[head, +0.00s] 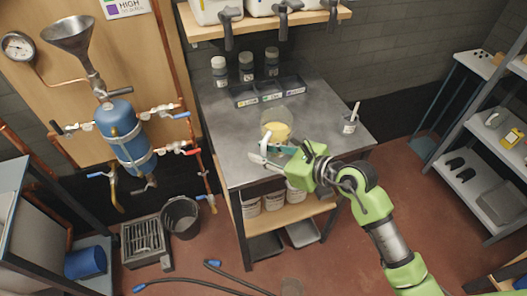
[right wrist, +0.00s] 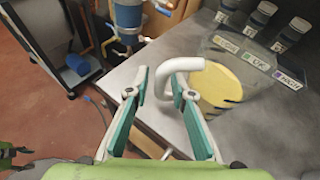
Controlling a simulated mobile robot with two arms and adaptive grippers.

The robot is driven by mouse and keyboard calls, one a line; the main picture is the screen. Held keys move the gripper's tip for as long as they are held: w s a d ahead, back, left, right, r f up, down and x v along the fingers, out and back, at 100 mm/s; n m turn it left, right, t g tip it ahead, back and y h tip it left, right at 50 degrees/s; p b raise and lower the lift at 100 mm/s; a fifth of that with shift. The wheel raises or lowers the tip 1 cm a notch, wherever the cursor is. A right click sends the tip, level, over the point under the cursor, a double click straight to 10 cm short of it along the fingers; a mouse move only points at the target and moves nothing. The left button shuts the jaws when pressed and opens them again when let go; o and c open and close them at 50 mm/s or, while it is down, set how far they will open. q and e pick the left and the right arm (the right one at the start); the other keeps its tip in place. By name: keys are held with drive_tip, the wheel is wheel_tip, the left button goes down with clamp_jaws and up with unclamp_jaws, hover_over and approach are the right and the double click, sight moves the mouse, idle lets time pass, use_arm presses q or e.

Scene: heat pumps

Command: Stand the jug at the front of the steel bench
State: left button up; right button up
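The jug (head: 277,131) is a clear vessel with yellow contents. It stands on the steel bench (head: 228,160), near the middle and left of centre. In the right wrist view the jug (right wrist: 220,87) shows its yellow contents and a white handle (right wrist: 182,64) curving toward the left. My right gripper (head: 268,150) is at the jug's near side. In the right wrist view its green fingers (right wrist: 161,88) are apart, one on each side of the handle, with gaps visible.
A white cup with a stick (head: 350,122) stands at the bench's right. The bench's front left is bare. White tubs (head: 273,201) stand on the shelf below.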

drive_tip(key=shift+r, duration=0.1)
drive_tip(key=shift+d+r, duration=0.1)
drive_tip(key=b+v, duration=0.1)
drive_tip(key=v, duration=1.1)
drive_tip(key=shift+b, duration=0.4)
drive_tip(key=shift+w, duration=0.1)
